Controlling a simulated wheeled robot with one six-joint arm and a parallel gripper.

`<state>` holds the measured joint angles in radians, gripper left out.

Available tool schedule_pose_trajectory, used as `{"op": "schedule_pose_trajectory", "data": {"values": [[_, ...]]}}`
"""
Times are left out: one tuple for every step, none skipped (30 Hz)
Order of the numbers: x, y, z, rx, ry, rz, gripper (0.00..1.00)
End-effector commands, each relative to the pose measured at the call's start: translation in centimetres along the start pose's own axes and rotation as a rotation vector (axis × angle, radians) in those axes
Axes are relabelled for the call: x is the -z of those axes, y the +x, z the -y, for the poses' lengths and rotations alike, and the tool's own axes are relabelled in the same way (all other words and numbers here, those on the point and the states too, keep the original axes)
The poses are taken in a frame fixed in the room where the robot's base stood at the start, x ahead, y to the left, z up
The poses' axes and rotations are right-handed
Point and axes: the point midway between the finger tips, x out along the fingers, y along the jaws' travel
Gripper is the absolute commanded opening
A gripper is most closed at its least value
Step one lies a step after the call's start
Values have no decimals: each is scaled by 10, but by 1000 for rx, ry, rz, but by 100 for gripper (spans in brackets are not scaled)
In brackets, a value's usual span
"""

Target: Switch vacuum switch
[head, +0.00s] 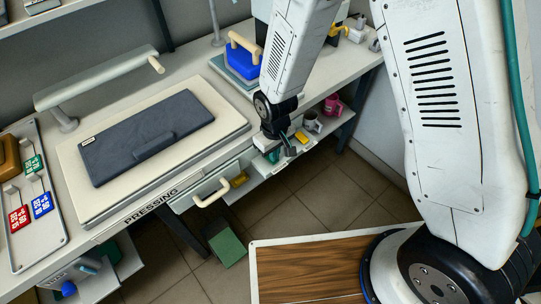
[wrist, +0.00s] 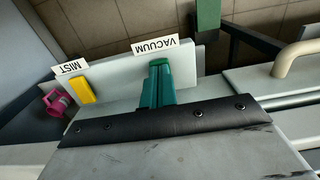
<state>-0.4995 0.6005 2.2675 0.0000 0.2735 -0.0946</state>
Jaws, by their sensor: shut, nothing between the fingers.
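The white VACUUM label (wrist: 155,46) stands at the edge of a pale panel (wrist: 118,72) in the wrist view, its lettering upside down. My gripper (wrist: 159,64) shows teal fingers pressed together, their tips just below that label. It is empty. The vacuum switch itself is not clearly visible; the fingers cover the spot by its label, and I cannot tell whether they touch it. The yellow mist switch (wrist: 83,91) is to the left, by the MIST label (wrist: 70,67). In the head view my gripper (head: 288,150) is at the table's front edge, near the yellow switch (head: 301,137).
A dark folded bag (head: 147,135) lies on the pressing board (head: 75,165). A cream handle (head: 212,193) sticks out left of my gripper.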

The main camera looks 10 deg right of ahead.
Motion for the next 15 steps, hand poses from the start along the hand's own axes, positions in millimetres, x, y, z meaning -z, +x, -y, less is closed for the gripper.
{"op": "schedule_pose_trajectory", "data": {"values": [[0,1,0,0,0,0,0],[0,1,0,0,0,0,0],[0,2,0,0,0,0,0],[0,2,0,0,0,0,0],[0,3,0,0,0,0,0],[0,3,0,0,0,0,0],[0,4,0,0,0,0,0],[0,4,0,0,0,0,0],[0,5,0,0,0,0,0],[0,5,0,0,0,0,0],[0,6,0,0,0,0,0],[0,6,0,0,0,0,0],[0,7,0,0,0,1,0],[0,7,0,0,0,0,0],[0,8,0,0,0,0,0]]}}
